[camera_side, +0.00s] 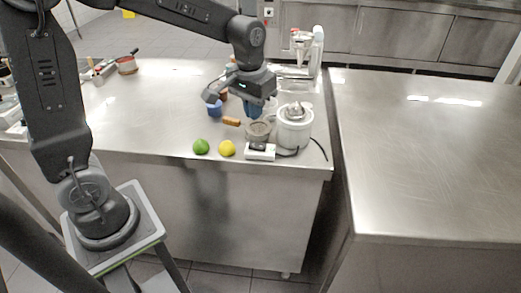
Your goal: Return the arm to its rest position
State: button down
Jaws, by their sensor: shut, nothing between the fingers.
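My arm reaches from its stand at the left over the steel table (130,140). My gripper (254,112) points down above the table, over a small grey round container (258,131). Its fingers look bluish and close together, with nothing seen between them. Whether the fingertips touch the container or stay above it, I cannot tell. The arm is stretched out to the right, with its wrist bent downward.
A white juicer (295,128) stands just right of my gripper, with a dark cable beside it. A green lime (201,147), a yellow lemon (227,148) and a white box (261,152) lie near the front edge. A blue cup (215,109) stands left.

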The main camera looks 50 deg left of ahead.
jog(key=s+d+r+m+t, duration=0.1)
jog(key=s+r+t, duration=0.1)
jog(key=s, duration=0.6)
jog(key=s+d+r+m+t, duration=0.1)
jog(key=s+r, duration=0.3)
jog(key=s, duration=0.4)
jog(key=shift+s+m+t, duration=0.3)
jog(key=shift+s+t, duration=0.1)
jog(key=shift+t, duration=0.5)
